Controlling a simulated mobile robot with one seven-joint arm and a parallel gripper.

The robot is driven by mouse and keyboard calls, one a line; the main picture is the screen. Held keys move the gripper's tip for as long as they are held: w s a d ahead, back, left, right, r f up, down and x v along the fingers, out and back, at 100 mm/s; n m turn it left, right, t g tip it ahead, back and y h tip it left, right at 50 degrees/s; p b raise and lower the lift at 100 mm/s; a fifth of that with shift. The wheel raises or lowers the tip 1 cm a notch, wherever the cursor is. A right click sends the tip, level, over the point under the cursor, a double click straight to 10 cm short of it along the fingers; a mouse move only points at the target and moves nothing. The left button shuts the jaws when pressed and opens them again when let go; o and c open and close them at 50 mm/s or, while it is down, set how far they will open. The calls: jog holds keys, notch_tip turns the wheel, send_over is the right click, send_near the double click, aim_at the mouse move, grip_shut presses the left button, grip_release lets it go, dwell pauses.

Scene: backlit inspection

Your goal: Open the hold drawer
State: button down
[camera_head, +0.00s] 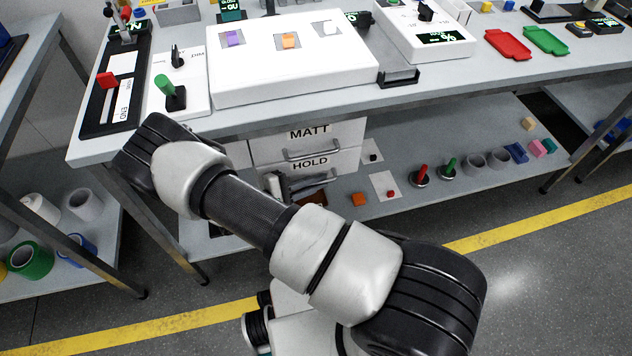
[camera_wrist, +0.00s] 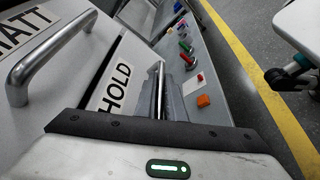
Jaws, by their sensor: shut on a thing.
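The hold drawer (camera_head: 340,162) is the lower of two white drawer fronts under the bench, with a black HOLD label. Its front also shows in the wrist view (camera_wrist: 98,102), below the MATT drawer front. Its metal bar handle (camera_wrist: 160,88) stands upright in that view and runs down to my gripper. My gripper (camera_head: 290,186) is at the handle, just below the label, and is shut on it. My arm and gripper hide part of the drawer front in the head view.
The MATT drawer (camera_head: 348,132) with its own handle (camera_head: 313,152) is directly above. The lower shelf (camera_head: 450,195) holds an orange block (camera_head: 358,199), red and green pegs and cups to the right. The floor in front is clear, with a yellow line (camera_head: 540,220).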

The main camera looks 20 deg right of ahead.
jog(key=s+p, duration=0.3)
jog(key=s, duration=1.8)
jog(key=shift+s+p, duration=0.25)
jog(key=shift+p, duration=0.1)
jog(key=c, duration=2.1)
grip_release()
jog(key=p+v, duration=0.1)
jog(key=v, duration=1.6)
jog(key=shift+s+a, duration=0.1)
jog(key=shift+a, duration=0.15)
